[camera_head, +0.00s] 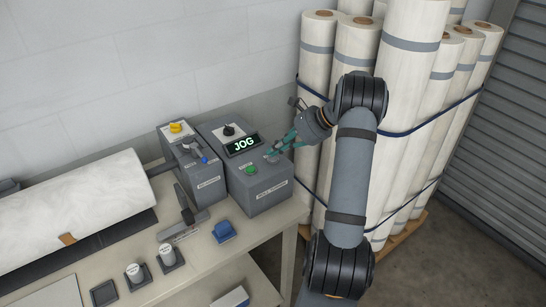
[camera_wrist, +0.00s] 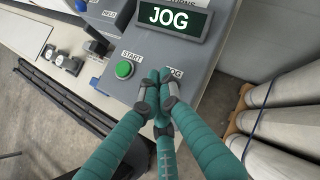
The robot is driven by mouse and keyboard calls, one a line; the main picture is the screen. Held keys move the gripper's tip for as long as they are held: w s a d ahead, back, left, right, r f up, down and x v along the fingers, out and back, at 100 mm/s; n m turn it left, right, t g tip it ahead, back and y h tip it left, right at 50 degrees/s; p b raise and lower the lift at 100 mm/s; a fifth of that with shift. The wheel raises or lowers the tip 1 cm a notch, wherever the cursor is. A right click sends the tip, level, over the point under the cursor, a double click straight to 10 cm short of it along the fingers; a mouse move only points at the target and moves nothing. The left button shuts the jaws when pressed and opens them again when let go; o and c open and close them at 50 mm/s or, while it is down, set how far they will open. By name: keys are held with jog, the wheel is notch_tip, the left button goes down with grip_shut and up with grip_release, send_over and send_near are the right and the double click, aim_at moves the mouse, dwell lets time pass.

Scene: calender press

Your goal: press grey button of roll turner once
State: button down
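The roll turner (camera_head: 262,193) is a grey box on the bench with a lit display (camera_head: 244,144) reading JOG. The display also shows in the wrist view (camera_wrist: 172,17). A green button (camera_wrist: 124,69) labelled START sits on its top face. In the head view my gripper (camera_head: 275,149) reaches in from the right.
A second grey box (camera_head: 190,160) with a yellow button (camera_head: 176,127) stands left of the roll turner. A large white roll (camera_head: 75,208) lies farther left. A blue item (camera_head: 223,231) lies in front. Tall strapped rolls (camera_head: 318,60) stand behind my arm.

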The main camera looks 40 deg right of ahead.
aim_at(275, 158)
jog(key=shift+r, duration=0.3)
jog(key=shift+r+p, duration=1.95)
jog(key=shift+r, duration=0.6)
jog(key=shift+f, duration=0.15)
jog(key=shift+f+b, duration=0.65)
jog(key=shift+b, duration=0.05)
jog(key=shift+f+p, duration=0.1)
jog(key=shift+p, duration=0.2)
jog(key=shift+f, duration=0.1)
notch_tip(275, 158, up, 6)
jog(key=p, duration=0.4)
jog(key=shift+f, duration=0.1)
